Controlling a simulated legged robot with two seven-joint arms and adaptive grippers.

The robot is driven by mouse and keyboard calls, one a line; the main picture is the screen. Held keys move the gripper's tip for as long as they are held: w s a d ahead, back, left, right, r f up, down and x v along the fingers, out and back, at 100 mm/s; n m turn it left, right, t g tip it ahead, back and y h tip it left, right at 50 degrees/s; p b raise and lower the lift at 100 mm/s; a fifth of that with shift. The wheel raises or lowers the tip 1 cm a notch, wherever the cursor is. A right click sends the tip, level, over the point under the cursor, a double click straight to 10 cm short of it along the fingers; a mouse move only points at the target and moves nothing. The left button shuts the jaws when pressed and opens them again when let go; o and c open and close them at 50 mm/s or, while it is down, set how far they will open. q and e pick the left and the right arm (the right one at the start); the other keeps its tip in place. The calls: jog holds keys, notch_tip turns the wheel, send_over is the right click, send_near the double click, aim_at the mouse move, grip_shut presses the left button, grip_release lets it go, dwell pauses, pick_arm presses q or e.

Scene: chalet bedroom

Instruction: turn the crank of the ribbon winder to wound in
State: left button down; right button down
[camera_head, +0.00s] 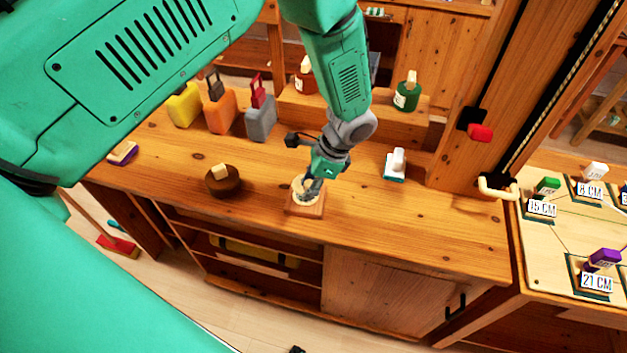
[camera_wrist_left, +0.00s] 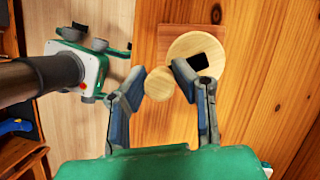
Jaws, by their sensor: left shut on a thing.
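The ribbon winder (camera_head: 305,208) stands on the wooden counter, with a square wooden base and a pale round top. My left gripper (camera_head: 309,187) reaches down over it and hides part of the top. In the left wrist view, the winder's pale disc (camera_wrist_left: 184,45) carries a black square mark. A smaller round crank knob (camera_wrist_left: 159,84) sits beside the disc, between the two fingers of my left gripper (camera_wrist_left: 158,73), which is shut on it. No ribbon can be made out. My right gripper cannot be identified in either view.
A brown round holder (camera_head: 222,185) stands left of the winder and a white-and-teal item (camera_head: 396,165) stands right. Yellow (camera_head: 184,106), orange (camera_head: 220,114) and grey (camera_head: 261,122) items line the back left. A wooden post (camera_head: 480,90) rises at right. The counter's front right is clear.

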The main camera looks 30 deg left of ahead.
pick_arm(q)
jog(key=shift+s+a+m+t, duration=0.15)
jog(key=shift+m+t, duration=0.1)
jog(key=shift+m, duration=0.3)
jog(key=shift+s+a+m+t, duration=0.15)
jog(key=shift+m+t, duration=0.1)
jog(key=shift+m, duration=0.3)
jog(key=shift+y+p, duration=0.3)
jog(key=c, duration=1.3)
grip_release()
jog(key=shift+r, duration=0.15)
jog(key=v, duration=1.1)
jog(key=shift+w+d+r, duration=0.1)
jog(key=shift+r, duration=0.25)
